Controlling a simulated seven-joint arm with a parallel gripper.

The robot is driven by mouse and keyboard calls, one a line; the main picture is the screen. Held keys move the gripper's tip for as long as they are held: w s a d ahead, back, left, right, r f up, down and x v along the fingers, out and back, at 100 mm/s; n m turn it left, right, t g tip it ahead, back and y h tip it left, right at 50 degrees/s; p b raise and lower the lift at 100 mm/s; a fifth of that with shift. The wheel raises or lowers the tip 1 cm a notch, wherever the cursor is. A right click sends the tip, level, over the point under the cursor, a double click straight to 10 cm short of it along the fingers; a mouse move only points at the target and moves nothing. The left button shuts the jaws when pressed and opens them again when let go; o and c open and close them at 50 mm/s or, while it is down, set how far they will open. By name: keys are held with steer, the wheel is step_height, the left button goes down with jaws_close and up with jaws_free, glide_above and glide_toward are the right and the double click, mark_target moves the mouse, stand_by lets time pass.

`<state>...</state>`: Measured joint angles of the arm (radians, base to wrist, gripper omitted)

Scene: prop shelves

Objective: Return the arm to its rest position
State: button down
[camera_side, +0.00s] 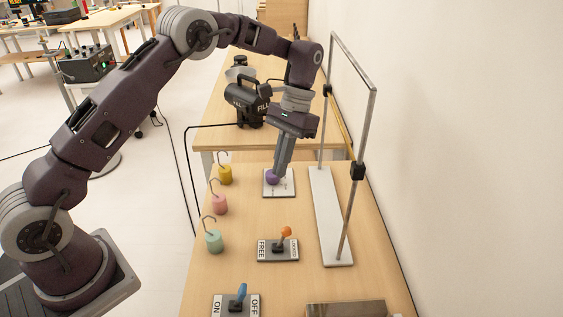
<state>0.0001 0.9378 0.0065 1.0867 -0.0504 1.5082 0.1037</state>
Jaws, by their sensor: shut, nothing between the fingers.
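My gripper (279,172) is shut and points down over the far part of the near table. Its tips are at a purple round knob (272,178) on a small white plate (279,190). I cannot tell whether the fingertips touch the knob or are just above or behind it. My arm reaches from the lower left, up over the table and down to this spot.
A metal frame (374,110) on a white base (328,220) stands right of my gripper. Yellow (225,175), pink (220,204) and green (214,241) hooked weights line the left edge. Orange (286,232) and blue (241,292) levers stand nearer. A black lamp (246,103) is behind.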

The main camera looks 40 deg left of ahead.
steer(key=shift+w+r, duration=0.1)
steer(key=shift+r, duration=0.1)
steer(key=s+r+t, duration=0.3)
steer(key=s+r, duration=0.3)
steer(key=r, duration=0.2)
steer(key=s+r+t, duration=0.2)
steer(key=s+r, duration=0.4)
steer(key=r, duration=0.3)
steer(key=s+a+f+n+t, duration=0.1)
steer(key=s+t, duration=0.4)
steer(key=s, duration=1.1)
steer(key=shift+s+f+y, duration=0.2)
steer(key=shift+y, duration=0.1)
